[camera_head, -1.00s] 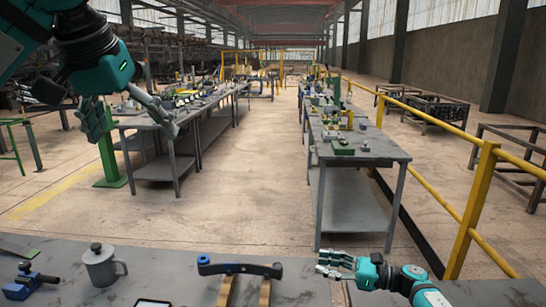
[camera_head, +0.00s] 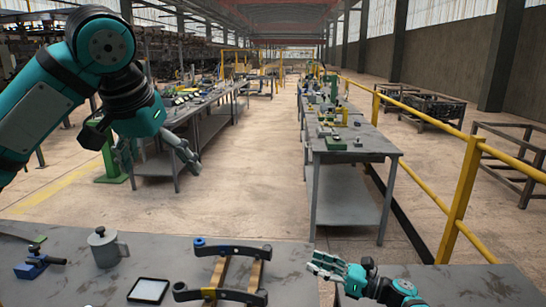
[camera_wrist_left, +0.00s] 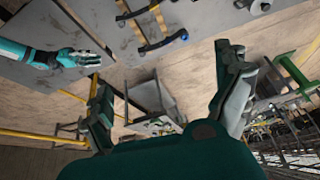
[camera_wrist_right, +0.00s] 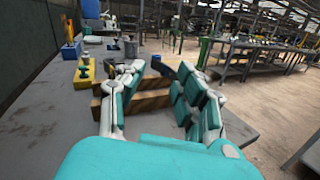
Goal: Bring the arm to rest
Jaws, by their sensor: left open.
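My left arm, teal and black, comes in from the upper left of the head view. Its gripper (camera_head: 157,158) is held up in the air beyond and above the near bench (camera_head: 330,290), fingers spread and empty. The left wrist view shows its two fingers (camera_wrist_left: 168,95) wide apart with nothing between them. My right gripper (camera_head: 327,265) is low over the right part of the near bench, pointing left. In the right wrist view its fingers (camera_wrist_right: 160,88) are apart and no object is visibly held. Whether it touches the bench is unclear.
The near bench holds a blue clamp (camera_head: 35,266), a grey mug (camera_head: 106,246), a flat tablet-like plate (camera_head: 149,290) and a rack of dark curved bars on wooden strips (camera_head: 222,272). Long workbenches stand beyond, left and right (camera_head: 350,145). A yellow railing (camera_head: 460,195) runs at right.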

